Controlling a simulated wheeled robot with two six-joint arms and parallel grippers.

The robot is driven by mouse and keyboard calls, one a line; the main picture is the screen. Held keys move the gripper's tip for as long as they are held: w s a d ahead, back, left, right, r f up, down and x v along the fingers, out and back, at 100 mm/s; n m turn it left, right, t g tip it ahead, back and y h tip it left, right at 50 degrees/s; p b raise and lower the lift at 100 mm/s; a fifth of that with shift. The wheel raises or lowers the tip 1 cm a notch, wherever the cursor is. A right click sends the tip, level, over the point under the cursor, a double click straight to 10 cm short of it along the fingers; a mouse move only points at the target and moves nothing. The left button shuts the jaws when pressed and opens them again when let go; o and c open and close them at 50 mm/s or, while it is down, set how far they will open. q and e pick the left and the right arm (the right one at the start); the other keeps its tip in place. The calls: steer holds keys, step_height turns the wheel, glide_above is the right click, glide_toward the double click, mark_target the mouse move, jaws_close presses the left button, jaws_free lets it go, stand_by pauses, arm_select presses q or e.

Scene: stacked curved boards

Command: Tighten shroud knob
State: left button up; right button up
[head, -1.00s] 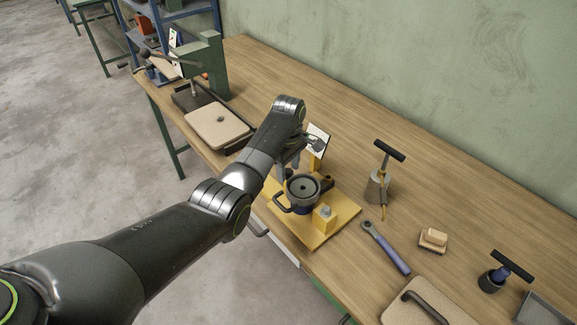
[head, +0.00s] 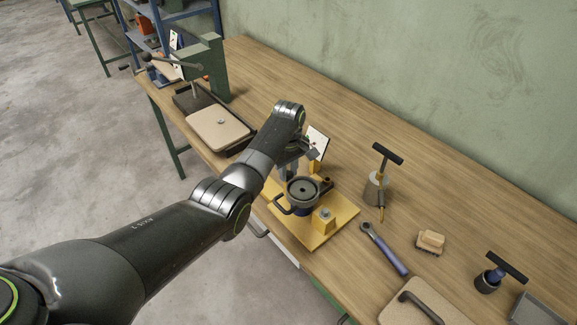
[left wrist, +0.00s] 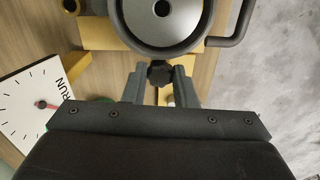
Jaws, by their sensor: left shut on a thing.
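A dark lobed knob (left wrist: 160,73) sits at the side of a round grey metal shroud (left wrist: 165,38) with a central hole. My left gripper (left wrist: 161,84) has one finger on each side of the knob and is shut on it. In the head view my left gripper (head: 288,168) is at the back left of the shroud (head: 302,191), low over the yellow base plate (head: 331,226); the knob is hidden there. A dark side handle (head: 284,206) curves out from the shroud. My right gripper is not in view.
A white dial plate marked RUN (left wrist: 38,103) stands close beside the gripper. A green press (head: 205,70) stands at the back left.

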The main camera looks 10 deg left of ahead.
arm_select(q)
steer(key=shift+m+p, duration=0.3)
steer(key=shift+m, duration=0.6)
steer(key=o, duration=1)
steer(key=shift+r, duration=0.1)
step_height(320, 180, up, 11)
steer(key=b, duration=0.3)
step_height(320, 180, up, 6)
steer(key=p, duration=0.5)
glide_above(288, 173)
steer(key=shift+r, duration=0.15)
steer(key=shift+d, duration=0.1)
